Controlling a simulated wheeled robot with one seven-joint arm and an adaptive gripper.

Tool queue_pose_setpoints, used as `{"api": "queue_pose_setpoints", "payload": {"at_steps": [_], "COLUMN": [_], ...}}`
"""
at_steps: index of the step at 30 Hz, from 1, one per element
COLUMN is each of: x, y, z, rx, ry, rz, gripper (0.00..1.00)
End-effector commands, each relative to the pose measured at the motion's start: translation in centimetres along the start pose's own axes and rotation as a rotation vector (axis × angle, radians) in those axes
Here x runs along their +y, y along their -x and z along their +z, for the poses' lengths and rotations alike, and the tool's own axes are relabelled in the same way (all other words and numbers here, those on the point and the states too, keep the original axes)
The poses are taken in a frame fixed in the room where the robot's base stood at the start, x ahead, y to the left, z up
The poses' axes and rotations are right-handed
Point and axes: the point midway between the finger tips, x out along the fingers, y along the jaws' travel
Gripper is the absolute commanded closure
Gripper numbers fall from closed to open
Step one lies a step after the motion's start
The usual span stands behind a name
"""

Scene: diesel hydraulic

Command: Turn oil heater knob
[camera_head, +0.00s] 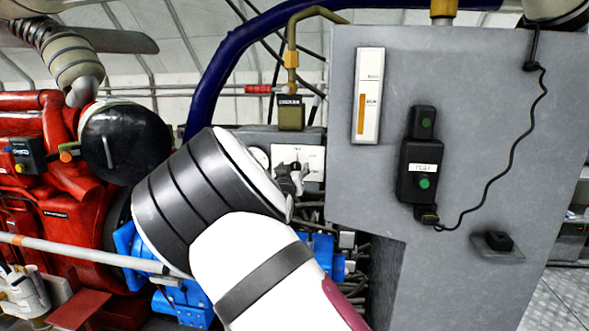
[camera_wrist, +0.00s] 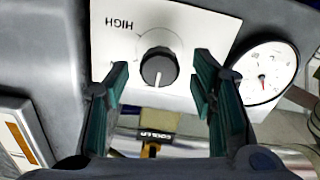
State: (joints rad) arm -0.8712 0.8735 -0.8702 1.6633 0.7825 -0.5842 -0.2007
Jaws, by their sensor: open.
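The oil heater knob (camera_wrist: 158,68) is round and black with a white pointer line, on a white plate (camera_wrist: 105,45) marked "HIGH", which reads upside down in the wrist view. The pointer line aims toward the bottom of that picture. My gripper (camera_wrist: 160,66) is open, with one dark green-padded finger on each side of the knob and a visible gap to it on both sides. I cannot tell how far the fingertips are from the plate. In the head view my gripper (camera_head: 290,180) is in front of the white plate (camera_head: 312,155) and hides most of the knob.
A round gauge (camera_wrist: 266,73) sits right of the plate in the wrist view, close to my right finger. In the head view a large grey panel (camera_head: 465,120) with a black switch box (camera_head: 420,170) stands to the right. Red machinery (camera_head: 85,235) fills the left.

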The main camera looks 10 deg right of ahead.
Motion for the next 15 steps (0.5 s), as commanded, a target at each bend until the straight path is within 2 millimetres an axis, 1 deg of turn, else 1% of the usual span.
{"api": "queue_pose_setpoints", "payload": {"at_steps": [1,3,6,15], "x": [0.0,0.0,0.0,0.0], "y": [-0.8,-1.5,-2.1,-2.4], "z": [0.1,0.0,0.0,0.0], "rx": [0.001,0.001,0.000,0.000], "ry": [0.001,0.000,0.000,-0.001], "rz": [0.001,0.001,0.000,0.000], "gripper": [0.49,0.49,0.49,0.49]}}
